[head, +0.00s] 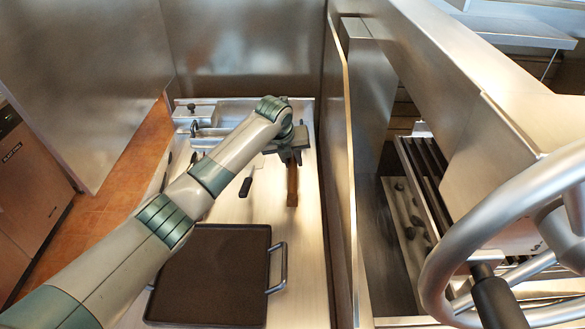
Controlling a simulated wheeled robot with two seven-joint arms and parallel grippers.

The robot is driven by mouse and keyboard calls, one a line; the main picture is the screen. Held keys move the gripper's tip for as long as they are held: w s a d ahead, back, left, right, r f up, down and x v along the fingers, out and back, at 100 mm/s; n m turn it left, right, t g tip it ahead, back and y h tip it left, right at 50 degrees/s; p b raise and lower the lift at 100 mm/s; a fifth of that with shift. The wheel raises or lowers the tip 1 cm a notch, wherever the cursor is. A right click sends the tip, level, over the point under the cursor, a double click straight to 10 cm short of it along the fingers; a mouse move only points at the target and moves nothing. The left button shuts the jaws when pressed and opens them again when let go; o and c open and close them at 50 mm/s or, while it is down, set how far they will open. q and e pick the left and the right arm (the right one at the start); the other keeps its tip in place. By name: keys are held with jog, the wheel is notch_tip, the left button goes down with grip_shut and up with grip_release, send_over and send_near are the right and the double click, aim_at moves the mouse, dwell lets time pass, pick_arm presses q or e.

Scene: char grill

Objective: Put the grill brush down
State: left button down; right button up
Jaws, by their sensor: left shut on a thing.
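The grill brush (292,186) shows as a brown wooden piece pointing toward the near side from under my left gripper (291,156). My left arm reaches in from the lower left across the narrow steel counter (290,222). The left gripper is shut on the brush near the counter's right side. The gripper and wrist hide the brush's far end. I cannot tell whether the brush touches the counter. My right gripper is not in view.
A dark flat griddle pan (215,270) with a metal handle (277,267) lies at the near end. A black-handled tool (246,186) lies left of the brush. A steel partition (340,170) borders the counter's right. Beyond it stand the grill (425,175) and a large handwheel (440,265).

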aim_at(293, 168)
pick_arm(q)
jog(key=shift+f, duration=0.2)
jog(key=shift+f, duration=0.1)
notch_tip(293, 168, down, 3)
jog(key=shift+r+p, duration=0.2)
jog(key=shift+p, duration=0.45)
jog(key=shift+f, duration=0.5)
jog(key=c, duration=1.6)
grip_release()
jog(key=shift+r, duration=0.1)
